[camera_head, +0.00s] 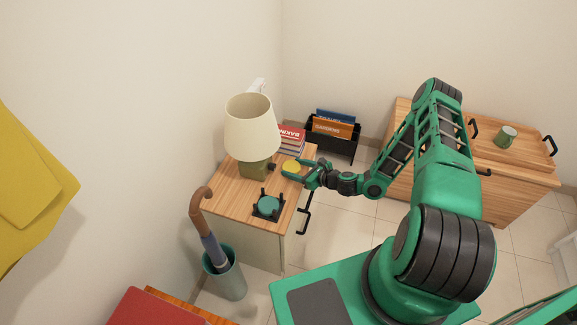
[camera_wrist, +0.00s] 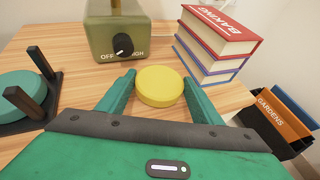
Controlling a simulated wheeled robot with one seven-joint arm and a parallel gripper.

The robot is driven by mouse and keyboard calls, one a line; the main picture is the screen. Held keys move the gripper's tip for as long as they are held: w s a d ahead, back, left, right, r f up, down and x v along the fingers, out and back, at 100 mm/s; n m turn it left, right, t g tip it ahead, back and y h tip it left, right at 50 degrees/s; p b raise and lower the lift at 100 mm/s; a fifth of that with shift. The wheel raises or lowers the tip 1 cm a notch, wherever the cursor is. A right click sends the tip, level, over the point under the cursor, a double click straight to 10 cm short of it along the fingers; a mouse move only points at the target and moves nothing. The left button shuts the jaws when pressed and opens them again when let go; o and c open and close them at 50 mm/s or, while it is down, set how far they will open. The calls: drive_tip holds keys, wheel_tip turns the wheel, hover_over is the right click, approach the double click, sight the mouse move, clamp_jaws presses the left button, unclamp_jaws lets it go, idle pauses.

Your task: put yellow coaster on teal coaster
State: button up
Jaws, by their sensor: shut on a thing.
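The yellow coaster (camera_wrist: 159,86) is a round disc between the two fingers of my gripper (camera_wrist: 160,92), which is shut on it. In the head view the yellow coaster (camera_head: 291,166) shows at the tips of my gripper (camera_head: 294,171), over the back right part of the small wooden table. The teal coaster (camera_head: 268,205) lies in a dark holder with upright posts (camera_head: 258,212) nearer the table's front. In the wrist view the teal coaster (camera_wrist: 20,95) is at the left edge, partly cut off and partly behind a post.
A lamp with a cream shade (camera_head: 251,127) stands behind the coasters, its olive base (camera_wrist: 117,35) close ahead. Stacked books (camera_wrist: 216,45) stand at the table's back right. A black rack (camera_head: 333,137) is beyond the table. An umbrella bin (camera_head: 225,274) stands at its front left.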

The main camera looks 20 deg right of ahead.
sight(288, 164)
drive_tip(key=w, duration=0.1)
drive_tip(key=w+a, duration=0.1)
drive_tip(key=shift+w+a, duration=0.3)
drive_tip(key=shift+w, duration=0.05)
drive_tip(key=shift+f, duration=0.1)
drive_tip(key=o, duration=0.8)
drive_tip(key=shift+f, duration=0.1)
